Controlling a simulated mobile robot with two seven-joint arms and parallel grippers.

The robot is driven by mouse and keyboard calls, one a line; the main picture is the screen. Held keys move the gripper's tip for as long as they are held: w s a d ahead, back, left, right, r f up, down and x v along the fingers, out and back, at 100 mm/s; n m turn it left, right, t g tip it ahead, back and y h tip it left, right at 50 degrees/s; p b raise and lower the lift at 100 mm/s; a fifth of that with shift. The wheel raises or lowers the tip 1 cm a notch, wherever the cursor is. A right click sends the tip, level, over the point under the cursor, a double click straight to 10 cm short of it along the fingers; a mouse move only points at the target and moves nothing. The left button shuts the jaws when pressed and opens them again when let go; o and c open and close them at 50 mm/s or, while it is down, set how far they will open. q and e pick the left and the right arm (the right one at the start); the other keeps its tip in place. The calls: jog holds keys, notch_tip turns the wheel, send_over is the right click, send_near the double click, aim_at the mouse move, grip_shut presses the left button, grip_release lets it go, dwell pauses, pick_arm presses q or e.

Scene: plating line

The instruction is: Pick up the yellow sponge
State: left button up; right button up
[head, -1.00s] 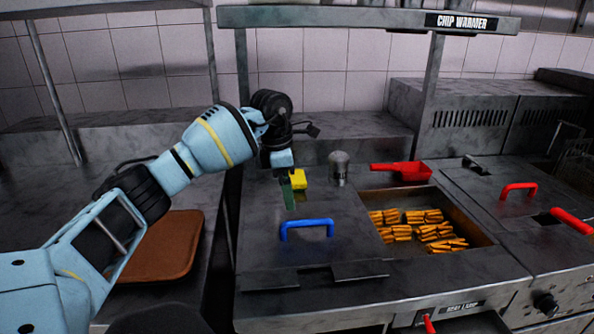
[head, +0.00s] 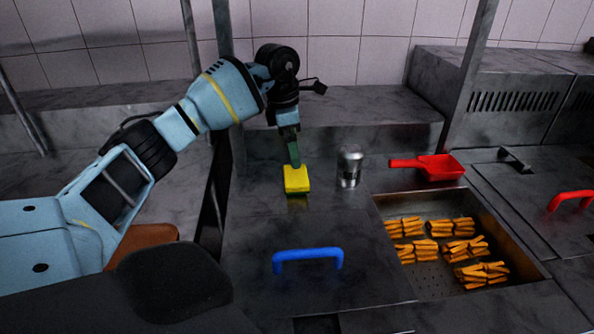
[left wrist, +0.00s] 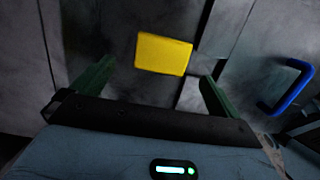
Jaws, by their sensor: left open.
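The yellow sponge (head: 297,179) lies on the grey metal counter, behind the blue handle. In the left wrist view the sponge (left wrist: 163,54) is ahead of the fingers, roughly centred between them. My left gripper (head: 292,160) is just above and behind the sponge in the head view, pointing down. Its green fingers (left wrist: 152,80) are spread apart with nothing between them. Whether a finger touches the sponge cannot be told. My right gripper is in neither view.
A metal shaker (head: 350,166) stands right of the sponge. A red scoop (head: 436,167) lies beyond it. A fryer tray (head: 450,283) holds several bundles of chips. A blue handle (head: 307,257) rises from the lid in front. A brown board (head: 148,236) is partly hidden by my arm.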

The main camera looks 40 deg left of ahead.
aim_at(296, 174)
pick_arm(q)
jog(key=shift+s, duration=0.1)
jog(key=shift+d+f, duration=0.2)
jog(key=shift+f, duration=1.1)
jog(key=shift+d+f, duration=0.2)
jog(key=shift+f, duration=2.35)
jog(key=shift+c, duration=0.3)
jog(key=c, duration=0.7)
